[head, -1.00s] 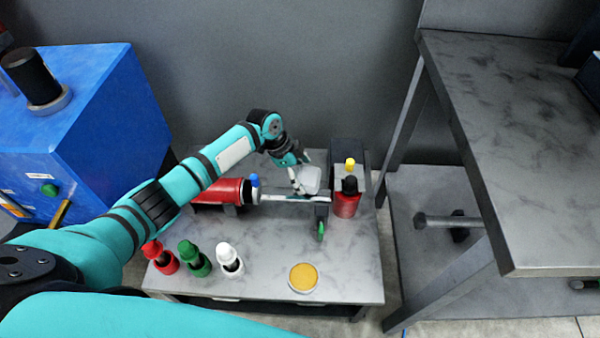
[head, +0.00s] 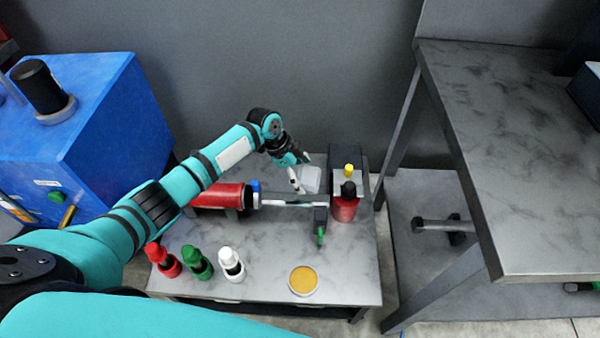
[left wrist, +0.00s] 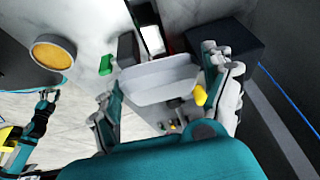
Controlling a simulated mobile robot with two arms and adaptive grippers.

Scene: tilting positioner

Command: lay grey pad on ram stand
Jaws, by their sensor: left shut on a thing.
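The grey pad (head: 310,179) is a pale block held in my left gripper (head: 297,178) near the back of the low table. In the left wrist view the pad (left wrist: 158,80) is tilted between the two fingers of the left gripper (left wrist: 165,88), which is shut on it. The red ram (head: 220,196) lies across the table in front of the pad, with a blue cap and a silver rod (head: 290,204). A dark grey block with a green knob (head: 320,214) stands at the rod's end; I cannot tell whether it is the ram stand. The pad appears above and behind the rod.
A red bottle (head: 344,207) and a dark box (head: 349,158) are right of the pad. Red, green and white bottles (head: 197,262) and an orange-topped disc (head: 303,280) stand at the front. A blue machine (head: 100,120) is left, a taller table (head: 520,150) right.

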